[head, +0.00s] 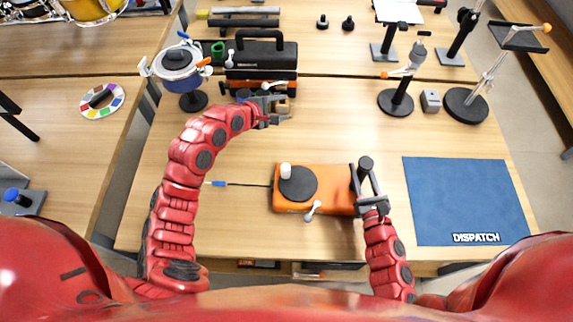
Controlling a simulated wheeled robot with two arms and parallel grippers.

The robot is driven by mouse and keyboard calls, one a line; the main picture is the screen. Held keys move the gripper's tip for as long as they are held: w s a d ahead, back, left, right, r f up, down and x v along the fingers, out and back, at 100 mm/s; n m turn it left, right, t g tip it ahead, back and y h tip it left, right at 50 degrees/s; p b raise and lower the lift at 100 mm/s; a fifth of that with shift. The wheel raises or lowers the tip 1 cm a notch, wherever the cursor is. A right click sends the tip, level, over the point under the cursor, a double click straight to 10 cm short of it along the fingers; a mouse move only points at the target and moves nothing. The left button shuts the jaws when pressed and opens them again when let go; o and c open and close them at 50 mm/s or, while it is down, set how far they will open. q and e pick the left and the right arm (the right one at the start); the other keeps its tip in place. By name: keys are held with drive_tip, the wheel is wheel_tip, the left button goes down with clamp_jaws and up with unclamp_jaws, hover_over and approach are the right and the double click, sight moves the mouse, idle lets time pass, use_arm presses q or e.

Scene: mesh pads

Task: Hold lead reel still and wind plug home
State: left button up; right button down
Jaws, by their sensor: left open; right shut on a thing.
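The lead reel (335,183) is an orange block lying on the wooden table at centre. A dark disc (298,184) with a pale upright knob sits on its left part, and a small white lever (312,212) is at its front edge. A thin dark lead runs left from it to the blue plug (218,184), which lies on the table. My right gripper (366,185) is shut at the reel's right end; its exact contact is partly hidden. My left gripper (282,110) is open and empty, behind the reel and in front of the black toolbox.
A blue mat marked DISPATCH (459,190) lies at right. A black toolbox (266,55) stands behind my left gripper. A pot on a stand (178,62) is at back left. Stands (395,102) and a small grey block (430,100) are at back right. The table around the plug is clear.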

sight(283, 167)
use_arm(q)
drive_tip(key=s+g+y, duration=0.1)
drive_tip(key=s+g, duration=0.2)
drive_tip(key=s, duration=0.2)
drive_tip(key=s+f+n+g+y, duration=0.1)
drive_tip(key=s+g, duration=0.2)
drive_tip(key=s, duration=0.2)
drive_tip(key=s+f+n+g, duration=0.1)
drive_tip(key=s+g, duration=0.1)
drive_tip(key=s, duration=0.3)
drive_tip(key=shift+s+f+g+y, duration=0.2)
drive_tip(key=shift+s+g+y, duration=0.15)
drive_tip(key=shift+g+y, duration=0.05)
drive_tip(key=shift+s+f, duration=0.1)
drive_tip(key=shift+f, duration=0.15)
drive_tip(key=shift+x, duration=1.65)
clamp_jaws()
